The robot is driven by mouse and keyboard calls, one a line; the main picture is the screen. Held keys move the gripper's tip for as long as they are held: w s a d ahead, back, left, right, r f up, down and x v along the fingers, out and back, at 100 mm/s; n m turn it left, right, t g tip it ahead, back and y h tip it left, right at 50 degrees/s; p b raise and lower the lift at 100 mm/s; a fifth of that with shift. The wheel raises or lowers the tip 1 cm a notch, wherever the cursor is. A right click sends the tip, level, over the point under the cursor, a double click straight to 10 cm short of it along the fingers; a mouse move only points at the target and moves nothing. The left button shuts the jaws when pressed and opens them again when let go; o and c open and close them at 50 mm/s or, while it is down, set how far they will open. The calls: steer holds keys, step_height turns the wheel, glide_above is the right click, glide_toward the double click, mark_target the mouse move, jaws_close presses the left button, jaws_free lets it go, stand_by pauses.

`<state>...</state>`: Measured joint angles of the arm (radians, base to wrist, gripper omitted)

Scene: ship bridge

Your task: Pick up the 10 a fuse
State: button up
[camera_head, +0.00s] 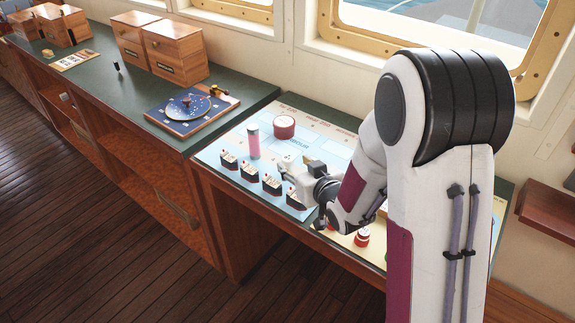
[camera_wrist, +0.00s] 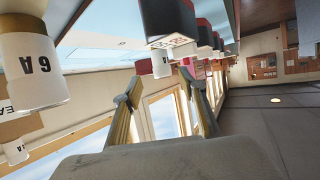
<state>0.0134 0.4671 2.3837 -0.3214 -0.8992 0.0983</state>
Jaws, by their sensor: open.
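A white cylinder marked 6A (camera_wrist: 38,75) stands large at the left of the wrist view, upside down in the picture. Other small white labelled pieces are partly visible below it. I cannot read a 10 A marking on anything, so I cannot tell which piece is the 10 A fuse. My gripper (camera_wrist: 156,87) is open, with its two fingers apart and nothing between them. In the head view my gripper (camera_head: 298,173) is low over the chart-topped desk (camera_head: 335,143), beside small white pieces (camera_head: 290,160). My arm hides part of the desk behind it.
A blue disc board (camera_head: 193,106) and wooden boxes (camera_head: 176,50) occupy the left counter. Red pieces (camera_head: 362,237) lie near the front edge.

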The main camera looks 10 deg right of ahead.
mark_target(290, 164)
steer(key=shift+w, duration=0.1)
stand_by(0.3)
steer(key=shift+w+a+f, duration=0.3)
steer(key=shift+w+f, duration=0.05)
steer(key=shift+w, duration=0.15)
steer(key=shift+w+a+f, duration=0.25)
steer(key=shift+w+f, duration=0.1)
steer(key=shift+w, duration=0.15)
steer(key=shift+x, duration=1.3)
jaws_close()
